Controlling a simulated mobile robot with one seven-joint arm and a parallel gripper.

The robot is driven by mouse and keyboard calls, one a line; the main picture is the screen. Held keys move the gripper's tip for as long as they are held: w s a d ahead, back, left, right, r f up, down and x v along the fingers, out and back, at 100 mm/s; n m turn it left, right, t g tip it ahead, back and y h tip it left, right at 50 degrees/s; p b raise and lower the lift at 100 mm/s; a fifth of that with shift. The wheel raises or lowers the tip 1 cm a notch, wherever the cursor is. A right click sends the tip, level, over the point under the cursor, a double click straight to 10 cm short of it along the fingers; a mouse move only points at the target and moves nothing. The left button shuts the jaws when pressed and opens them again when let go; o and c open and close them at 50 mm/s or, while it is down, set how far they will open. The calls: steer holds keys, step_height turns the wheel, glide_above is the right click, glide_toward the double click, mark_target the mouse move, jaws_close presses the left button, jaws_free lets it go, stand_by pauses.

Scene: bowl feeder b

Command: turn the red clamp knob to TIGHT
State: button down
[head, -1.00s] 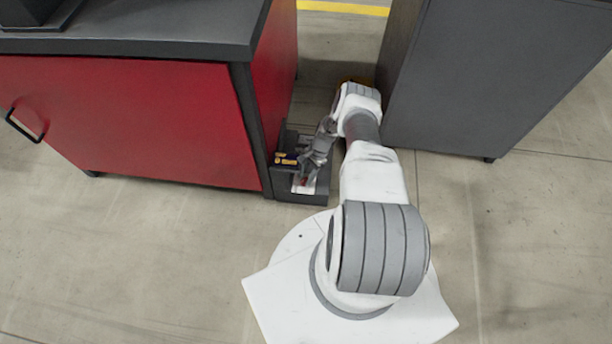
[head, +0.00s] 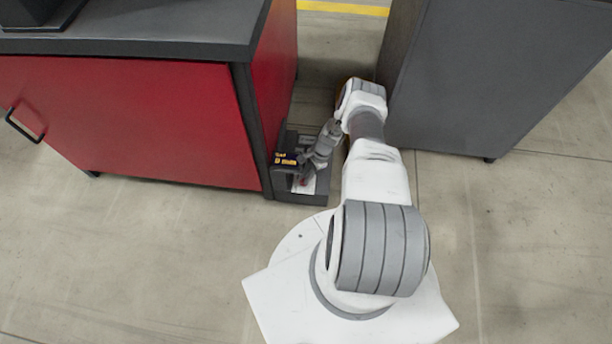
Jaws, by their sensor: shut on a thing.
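The red clamp knob (head: 303,181) shows as a small red patch low on a dark fixture (head: 312,199) beside the red cabinet's right side. My gripper (head: 303,177) reaches down to it from the upper right and is shut on it, covering most of it. A white plate lies under and around the knob. A dark label with yellow writing (head: 285,159) sits just left of my gripper. The writing and the knob's pointing direction are too small to tell.
The red cabinet (head: 140,120) with a dark top stands close on the left. A grey cabinet (head: 490,80) stands on the right, near my arm. My arm reaches into the gap between them. The floor in front is clear.

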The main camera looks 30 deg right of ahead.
steer(key=m, duration=0.1)
steer(key=m+t, duration=0.1)
steer(key=m, duration=0.1)
steer(key=shift+s+m, duration=0.25)
steer(key=shift+m, duration=0.05)
steer(key=m+t, duration=0.1)
steer(key=m+p, duration=0.1)
steer(key=m, duration=0.1)
steer(key=shift+s+a+r+m+t+h, duration=0.1)
steer(key=shift+m+t+h, duration=0.2)
steer(key=shift+t, duration=0.1)
steer(key=m+t+h+p, duration=0.1)
steer(key=m, duration=0.2)
steer(key=shift+s+a+m, duration=0.1)
steer(key=shift+s+m, duration=0.05)
steer(key=shift+m, duration=0.15)
steer(key=shift+a+m+h+p, duration=0.1)
steer(key=shift+m+h+p, duration=0.55)
steer(key=shift+m, duration=0.95)
steer(key=shift+t, duration=0.3)
steer(key=c, duration=0.8)
jaws_free()
steer(key=shift+c, duration=0.2)
steer(key=p+v, duration=0.7)
steer(key=v, duration=1)
steer(key=shift+p, duration=0.35)
